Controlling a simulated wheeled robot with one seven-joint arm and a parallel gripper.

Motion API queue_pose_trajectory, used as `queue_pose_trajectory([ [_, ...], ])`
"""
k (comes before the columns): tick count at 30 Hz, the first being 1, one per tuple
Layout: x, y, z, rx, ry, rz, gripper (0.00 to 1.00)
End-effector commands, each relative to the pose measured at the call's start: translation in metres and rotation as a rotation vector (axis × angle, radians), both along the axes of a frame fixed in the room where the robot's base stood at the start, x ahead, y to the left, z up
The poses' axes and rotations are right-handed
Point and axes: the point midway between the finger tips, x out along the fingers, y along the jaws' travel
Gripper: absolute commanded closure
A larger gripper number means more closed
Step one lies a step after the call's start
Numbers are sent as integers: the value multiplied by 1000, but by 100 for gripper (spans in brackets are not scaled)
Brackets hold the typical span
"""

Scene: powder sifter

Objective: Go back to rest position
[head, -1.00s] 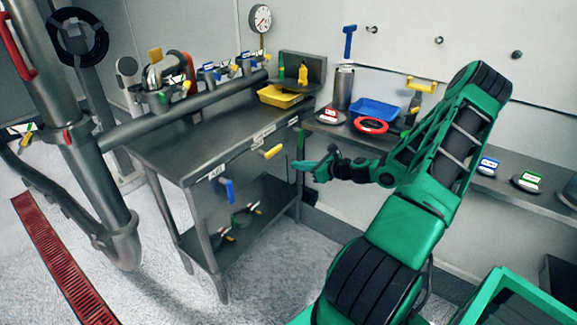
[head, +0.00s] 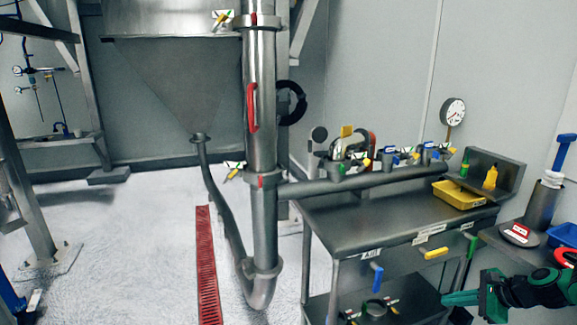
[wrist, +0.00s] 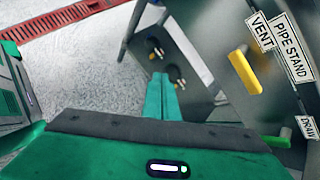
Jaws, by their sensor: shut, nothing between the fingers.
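My green gripper (head: 462,297) shows at the lower right of the head view, in front of the right end of the steel table (head: 345,232). Its fingers are shut with nothing between them. In the wrist view the closed fingers (wrist: 162,96) point towards the table's lower shelf (wrist: 150,60). A yellow handle (wrist: 244,72) on the table front lies to the right of the fingers, apart from them; it also shows in the head view (head: 436,253). Most of my arm is outside the head view.
A vertical steel pipe (head: 262,110) with a red handle (head: 251,107) stands left of the table. A red floor grate (head: 208,270) runs beside it. A yellow tray (head: 457,196) sits on the table. A wall shelf with a blue tray (head: 565,236) is at right. The left floor is open.

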Motion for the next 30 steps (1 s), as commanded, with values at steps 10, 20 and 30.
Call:
queue_pose_trajectory([
  [10,-64,29,42,-389,141,473,100],
  [20,-131,45,106,-641,233,839,100],
  [30,-207,68,171,-785,254,1144,100],
])
